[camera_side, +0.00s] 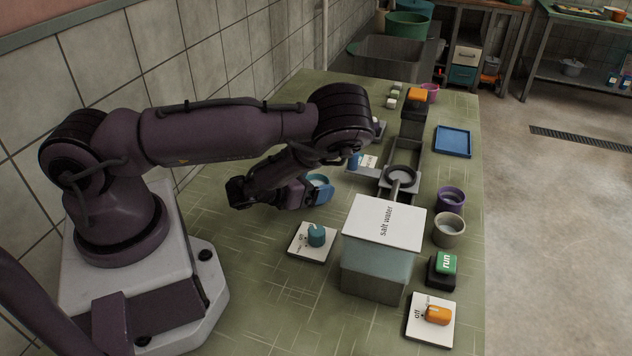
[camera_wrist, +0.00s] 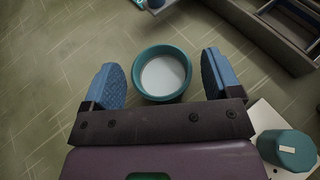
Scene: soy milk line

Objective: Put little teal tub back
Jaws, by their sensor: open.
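The little teal tub (camera_wrist: 138,72) is round, with pale white contents, and appears to stand upright on the green table. In the wrist view it lies between the two blue fingers of my gripper (camera_wrist: 160,78), with a visible gap on each side. My gripper (camera_side: 318,191) is open and empty, low over the table in the side view. There the tub (camera_side: 317,179) is partly hidden by the near blue finger. I cannot tell how far down the fingers reach beside it.
A teal knob on a white plate (camera_side: 316,235) stands close by. The salt water tank (camera_side: 375,268) is to the right, with a grey trough (camera_side: 402,160) behind. A purple cup (camera_side: 451,200), grey cup (camera_side: 449,231) and blue tray (camera_side: 453,141) stand further right.

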